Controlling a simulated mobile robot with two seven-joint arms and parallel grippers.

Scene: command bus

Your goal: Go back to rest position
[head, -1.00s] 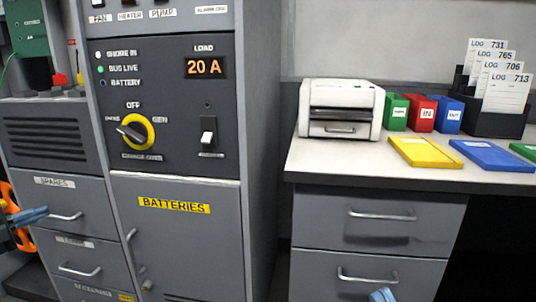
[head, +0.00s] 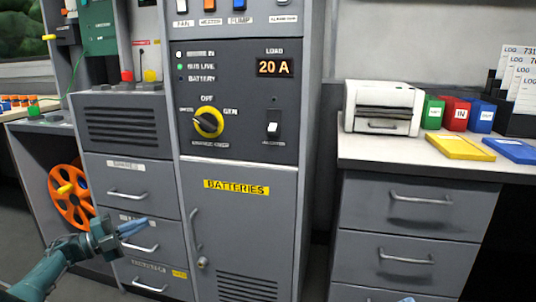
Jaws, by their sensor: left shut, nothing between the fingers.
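My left gripper (head: 134,227) comes in from the lower left on a teal arm. Its blue fingers are shut with nothing between them, in front of the grey drawers (head: 140,245) left of the batteries door. A small blue tip of what looks like my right gripper (head: 406,299) shows at the bottom edge, in front of the right-hand drawers. The rest of it is out of frame, so its jaws cannot be judged.
The grey control cabinet (head: 240,260) has a yellow-ringed rotary switch (head: 209,122) and a 20 A display (head: 275,68). An orange reel (head: 72,197) sits at the left. The desk (head: 400,153) on the right carries a printer (head: 383,105), coloured boxes and trays.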

